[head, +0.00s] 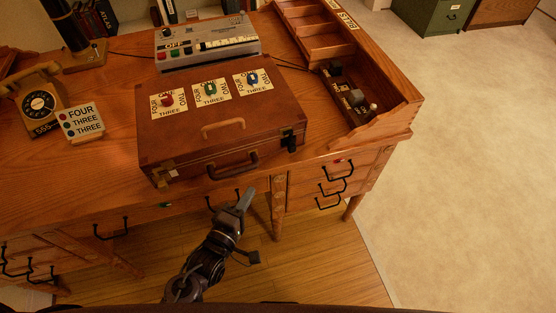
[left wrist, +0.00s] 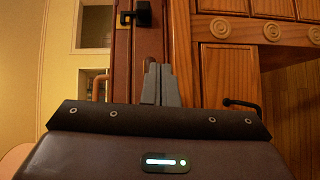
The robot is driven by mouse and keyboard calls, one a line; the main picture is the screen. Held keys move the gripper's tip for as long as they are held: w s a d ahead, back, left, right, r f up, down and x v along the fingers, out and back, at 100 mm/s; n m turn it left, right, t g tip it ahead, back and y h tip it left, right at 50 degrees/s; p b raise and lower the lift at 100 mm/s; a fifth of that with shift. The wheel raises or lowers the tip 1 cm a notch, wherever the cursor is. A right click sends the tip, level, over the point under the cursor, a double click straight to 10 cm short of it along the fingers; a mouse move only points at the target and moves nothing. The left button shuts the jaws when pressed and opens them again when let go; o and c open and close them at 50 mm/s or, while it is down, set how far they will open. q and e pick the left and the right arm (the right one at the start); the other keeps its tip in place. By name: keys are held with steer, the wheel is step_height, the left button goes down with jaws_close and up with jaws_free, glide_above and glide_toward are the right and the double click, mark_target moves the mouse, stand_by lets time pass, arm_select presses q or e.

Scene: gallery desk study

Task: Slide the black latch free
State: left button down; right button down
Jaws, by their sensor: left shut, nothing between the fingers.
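A brown briefcase (head: 220,132) lies on the wooden desk, with a black latch (head: 289,138) at the right end of its front side. In the left wrist view the black latch (left wrist: 143,14) shows at the top, beyond the fingertips. A brass-coloured latch (head: 164,175) is at the case's left front corner. My left gripper (head: 247,193) is shut and empty, in front of the desk edge, below and left of the black latch and apart from it. Its fingers (left wrist: 158,80) also show in the left wrist view. My right gripper is not in view.
A wooden tray (head: 380,120) stands right. Drawer pulls (head: 338,172) jut out below the desk top. A telephone (head: 38,102) stands left.

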arm_select(q)
steer(key=shift+d+r+n+h, duration=0.2)
steer(key=shift+r+n+h, duration=0.15)
steer(key=shift+r, duration=0.85)
steer(key=shift+w, duration=0.15)
steer(key=p, duration=0.1)
glide_toward(287, 146)
steer(key=w+a, duration=0.1)
steer(key=w, duration=0.3)
steer(key=d, duration=0.1)
steer(key=w+d+p, duration=0.1)
steer(key=d, duration=0.1)
steer(key=shift+w+d+f+t, duration=0.1)
steer(key=shift+d+f+t, duration=0.1)
steer(key=shift+d+t, duration=0.1)
